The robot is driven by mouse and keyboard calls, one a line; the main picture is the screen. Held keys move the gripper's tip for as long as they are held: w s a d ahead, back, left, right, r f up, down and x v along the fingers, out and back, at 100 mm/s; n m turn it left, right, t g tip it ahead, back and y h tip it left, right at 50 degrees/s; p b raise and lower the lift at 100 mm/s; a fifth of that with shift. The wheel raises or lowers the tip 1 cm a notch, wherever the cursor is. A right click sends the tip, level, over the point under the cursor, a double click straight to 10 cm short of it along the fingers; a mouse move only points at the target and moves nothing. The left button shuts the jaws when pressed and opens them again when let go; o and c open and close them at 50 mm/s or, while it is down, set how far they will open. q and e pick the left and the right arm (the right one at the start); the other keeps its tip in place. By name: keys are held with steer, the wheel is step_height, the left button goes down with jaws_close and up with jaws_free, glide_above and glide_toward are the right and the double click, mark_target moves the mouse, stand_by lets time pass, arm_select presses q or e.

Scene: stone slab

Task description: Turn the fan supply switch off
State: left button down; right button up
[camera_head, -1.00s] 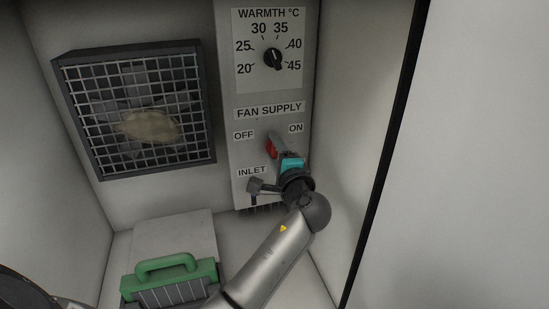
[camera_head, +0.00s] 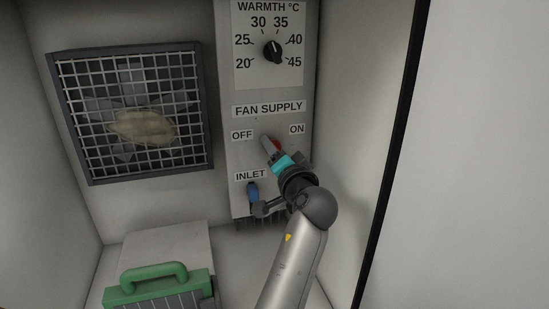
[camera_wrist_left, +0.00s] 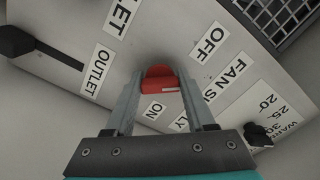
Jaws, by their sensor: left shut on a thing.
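The fan supply switch is a red handle (camera_head: 277,146) on the grey panel (camera_head: 240,95), below the FAN SUPPLY label (camera_head: 269,109) and between the OFF label (camera_head: 242,135) and ON label (camera_head: 297,129). My left gripper (camera_head: 268,145) is at the switch, its fingers pointing up and left. In the left wrist view the red handle (camera_wrist_left: 158,78) sits between the two fingertips, which are shut on it. One finger partly hides the handle in the head view, so its exact position is hard to tell. My right gripper is not in view.
A warmth dial (camera_head: 272,51) is above the switch. A blue inlet handle (camera_head: 253,191) is below, close to my wrist. A caged fan (camera_head: 130,112) is on the left. A green-handled box (camera_head: 160,290) is at lower left. A wall (camera_head: 355,110) stands close on the right.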

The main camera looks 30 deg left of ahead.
arm_select(q)
steer(key=shift+n, duration=0.3)
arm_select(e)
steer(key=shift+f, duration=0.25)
arm_select(q)
steer(key=shift+c, duration=1.2)
jaws_free()
